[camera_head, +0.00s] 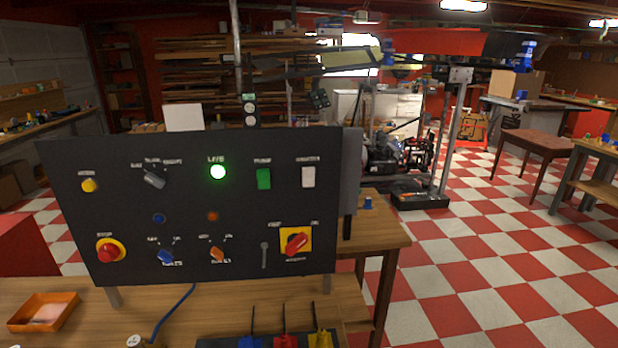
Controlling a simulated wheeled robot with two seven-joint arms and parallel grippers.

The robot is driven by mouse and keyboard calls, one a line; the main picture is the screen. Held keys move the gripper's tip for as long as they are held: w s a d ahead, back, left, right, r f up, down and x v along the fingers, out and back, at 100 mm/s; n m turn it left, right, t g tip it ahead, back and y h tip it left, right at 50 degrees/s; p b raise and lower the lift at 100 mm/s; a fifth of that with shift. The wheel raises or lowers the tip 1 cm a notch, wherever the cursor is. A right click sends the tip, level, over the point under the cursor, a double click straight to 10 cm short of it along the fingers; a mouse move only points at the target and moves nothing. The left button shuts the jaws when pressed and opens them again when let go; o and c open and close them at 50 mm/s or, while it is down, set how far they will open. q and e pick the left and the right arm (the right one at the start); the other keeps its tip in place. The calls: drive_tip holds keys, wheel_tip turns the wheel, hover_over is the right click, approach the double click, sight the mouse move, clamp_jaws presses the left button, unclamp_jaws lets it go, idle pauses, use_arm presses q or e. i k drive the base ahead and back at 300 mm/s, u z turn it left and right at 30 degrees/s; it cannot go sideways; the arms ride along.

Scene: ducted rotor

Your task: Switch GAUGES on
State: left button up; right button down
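A dark control panel (200,245) stands upright on the wooden bench. Its top row holds a yellow button (88,185), a grey rotary knob (154,179), a lit green lamp (217,172), a green rocker (263,179) and a white rocker (308,177). Lower are a red button on yellow (109,251), a blue knob (165,256), an orange knob (217,254), a grey lever (264,254) and a red rotary handle on a yellow plate (296,242). The small labels are too blurred to tell which control is GAUGES. Neither gripper is in view.
An orange tray (43,312) sits on the bench (215,305) at the left. A blue cable (175,310) runs down in front of the panel. Blue, red (285,340) and yellow pieces stand at the bottom edge. Checkered floor (480,260) is open to the right.

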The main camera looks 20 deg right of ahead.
sight(308, 173)
drive_tip(key=u, duration=2.25)
drive_tip(key=k, duration=1)
drive_tip(key=z, duration=0.9)
